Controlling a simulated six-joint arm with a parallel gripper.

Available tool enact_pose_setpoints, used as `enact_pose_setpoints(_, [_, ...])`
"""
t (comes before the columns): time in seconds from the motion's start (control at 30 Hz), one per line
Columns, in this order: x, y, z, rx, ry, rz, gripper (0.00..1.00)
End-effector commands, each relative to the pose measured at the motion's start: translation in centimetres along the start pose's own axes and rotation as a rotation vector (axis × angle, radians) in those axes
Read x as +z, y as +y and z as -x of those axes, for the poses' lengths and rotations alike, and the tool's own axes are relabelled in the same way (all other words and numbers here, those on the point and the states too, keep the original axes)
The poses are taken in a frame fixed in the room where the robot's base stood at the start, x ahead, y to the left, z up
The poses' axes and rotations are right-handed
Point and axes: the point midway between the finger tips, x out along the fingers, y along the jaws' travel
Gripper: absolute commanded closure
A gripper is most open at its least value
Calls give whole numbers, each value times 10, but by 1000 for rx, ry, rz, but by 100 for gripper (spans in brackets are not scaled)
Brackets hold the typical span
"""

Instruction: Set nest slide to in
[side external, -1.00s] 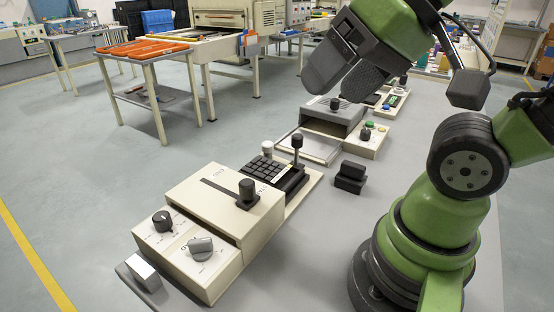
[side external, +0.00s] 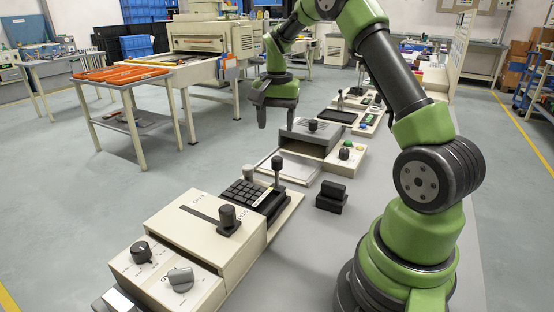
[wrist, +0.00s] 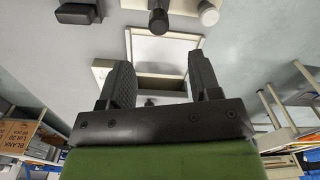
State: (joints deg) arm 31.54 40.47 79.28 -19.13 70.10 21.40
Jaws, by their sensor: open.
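A grey box (side external: 300,139) with a black knob (side external: 313,126) on top stands mid-bench. A flat pale tray (side external: 283,168) with a raised rim sticks out from its front; this looks like the nest slide, but no label is readable. The tray also shows in the wrist view (wrist: 160,48), lying beyond and between my fingers. My gripper (side external: 276,118) is open and empty, above the back left of the grey box, fingers pointing down, apart from the box. In the wrist view my gripper (wrist: 162,75) shows both fingers spread, with the box's knob partly hidden behind my gripper body.
Nearer stand a black keypad (side external: 250,195) with an upright black lever (side external: 278,170) and a pale knob (side external: 248,171), and a cream box (side external: 200,222) with a slotted lever. A black block (side external: 331,197) and a green-button box (side external: 346,153) sit to the right.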

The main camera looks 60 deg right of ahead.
Motion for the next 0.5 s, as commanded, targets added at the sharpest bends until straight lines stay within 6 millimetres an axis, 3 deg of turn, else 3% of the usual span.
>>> enact_pose_setpoints(0.23, [-4,2,-27,13,-9,-15,43])
enact_pose_setpoints(0.5, [-3,2,-77,12,-9,-13,43])
